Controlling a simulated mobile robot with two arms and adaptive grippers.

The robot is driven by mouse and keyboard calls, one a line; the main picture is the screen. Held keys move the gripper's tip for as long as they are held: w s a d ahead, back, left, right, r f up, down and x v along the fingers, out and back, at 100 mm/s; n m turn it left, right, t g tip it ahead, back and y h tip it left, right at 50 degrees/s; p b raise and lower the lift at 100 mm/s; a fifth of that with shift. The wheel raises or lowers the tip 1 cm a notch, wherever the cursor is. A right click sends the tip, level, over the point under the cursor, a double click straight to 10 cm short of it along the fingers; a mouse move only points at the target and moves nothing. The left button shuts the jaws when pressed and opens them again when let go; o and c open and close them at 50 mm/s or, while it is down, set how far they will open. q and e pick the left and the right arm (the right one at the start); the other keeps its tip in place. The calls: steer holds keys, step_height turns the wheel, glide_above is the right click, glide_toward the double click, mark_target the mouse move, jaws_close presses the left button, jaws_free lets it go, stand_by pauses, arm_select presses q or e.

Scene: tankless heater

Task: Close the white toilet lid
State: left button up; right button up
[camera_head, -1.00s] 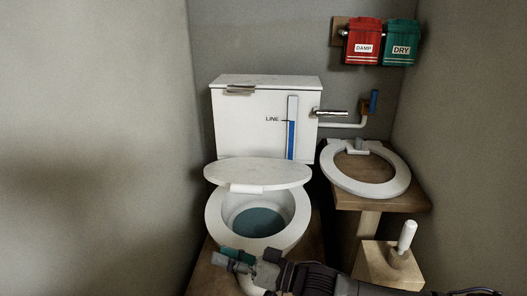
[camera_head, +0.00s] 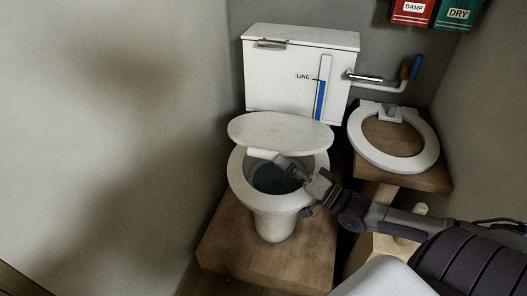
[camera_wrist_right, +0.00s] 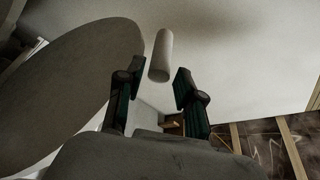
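The white toilet lid (camera_head: 282,130) is partly raised above the white bowl (camera_head: 240,184), tilted, with a gap between them. A short white cylindrical handle (camera_head: 262,154) sits at its front edge. My right gripper (camera_head: 281,162) is over the bowl opening, just right of the handle. In the right wrist view, my right gripper (camera_wrist_right: 160,76) is open, and a white cylinder (camera_wrist_right: 161,52), seemingly the handle, appears between and beyond the fingertips. I cannot tell whether they touch. The lid's disc (camera_wrist_right: 60,85) fills the left of that view. My left gripper is not in view.
The white tank (camera_head: 300,75) with a blue level gauge stands behind the bowl. A separate white seat ring (camera_head: 424,160) lies on a wooden stand at right. The bowl rests on a wooden platform (camera_head: 290,262). Grey walls close in on both sides.

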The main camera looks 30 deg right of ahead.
mark_target(263, 151)
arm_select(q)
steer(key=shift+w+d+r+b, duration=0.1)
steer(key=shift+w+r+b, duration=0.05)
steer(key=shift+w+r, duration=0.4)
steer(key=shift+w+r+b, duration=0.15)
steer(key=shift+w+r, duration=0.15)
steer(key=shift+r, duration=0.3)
arm_select(e)
steer(key=x, duration=0.7)
steer(key=shift+c, duration=0.2)
jaws_close()
